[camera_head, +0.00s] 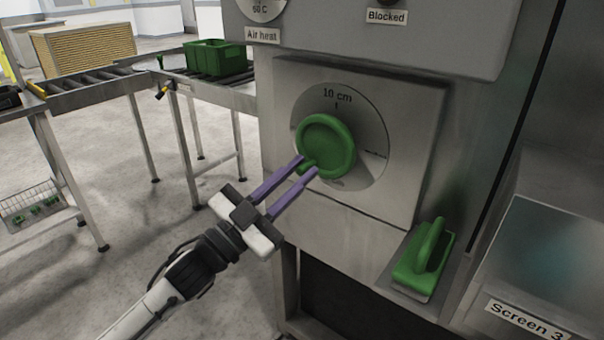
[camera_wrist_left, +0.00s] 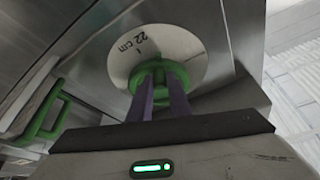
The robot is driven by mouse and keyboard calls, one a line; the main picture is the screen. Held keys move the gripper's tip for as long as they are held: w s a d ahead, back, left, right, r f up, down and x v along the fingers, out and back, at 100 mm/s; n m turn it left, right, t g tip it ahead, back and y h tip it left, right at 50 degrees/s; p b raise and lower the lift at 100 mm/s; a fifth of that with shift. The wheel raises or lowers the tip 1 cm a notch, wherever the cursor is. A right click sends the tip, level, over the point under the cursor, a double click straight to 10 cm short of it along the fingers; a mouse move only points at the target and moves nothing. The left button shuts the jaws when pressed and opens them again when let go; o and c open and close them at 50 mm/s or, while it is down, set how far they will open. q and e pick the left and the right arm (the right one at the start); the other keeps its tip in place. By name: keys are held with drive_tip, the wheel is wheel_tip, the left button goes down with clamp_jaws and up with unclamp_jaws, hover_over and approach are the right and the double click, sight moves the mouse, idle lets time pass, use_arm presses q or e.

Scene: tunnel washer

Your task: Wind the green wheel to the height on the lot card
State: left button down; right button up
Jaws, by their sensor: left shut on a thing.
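The green wheel (camera_head: 326,146) is a round knob on a grey dial disc (camera_head: 371,117) set in a steel panel. In the head view "10 cm" and a tick stand above it; other dial marks are too small to read. In the wrist view the wheel (camera_wrist_left: 158,76) shows with "22 cm" on the disc. My left gripper (camera_head: 308,168) has its purple fingers shut on the wheel's lower left edge, around a small green grip. My right gripper is not in view. I see no lot card.
A green block with a handle (camera_head: 425,262) sits on a ledge at the lower right, near the "Screen 3" cover (camera_head: 515,318). Labels read "Air heat" (camera_head: 262,35) and "Blocked" (camera_head: 387,17). A green crate (camera_head: 217,58) stands on a roller conveyor (camera_head: 90,79) behind left.

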use_arm(q)
drive_tip(key=shift+w+a+r+m+g+h+p, duration=0.2)
drive_tip(key=shift+a+r+m+g, duration=0.1)
drive_tip(key=shift+m, duration=0.35)
drive_tip(key=shift+w+a+r+m+g+h+p, duration=0.1)
drive_tip(key=shift+w+a+r+m+g+p, duration=0.15)
drive_tip(key=shift+m, duration=0.4)
drive_tip(key=c, duration=1.6)
unclamp_jaws()
drive_tip(key=shift+s, duration=0.1)
drive_tip(key=shift+c, duration=0.2)
drive_tip(key=shift+f, duration=0.1)
drive_tip(key=shift+d+f, duration=0.1)
drive_tip(key=shift+s+a+f, duration=0.15)
drive_tip(key=shift+s+a, duration=0.05)
drive_tip(key=b+v, duration=0.1)
drive_tip(key=v, duration=0.8)
drive_tip(key=shift+s+a+b, duration=0.2)
drive_tip(key=shift+a+b, duration=0.1)
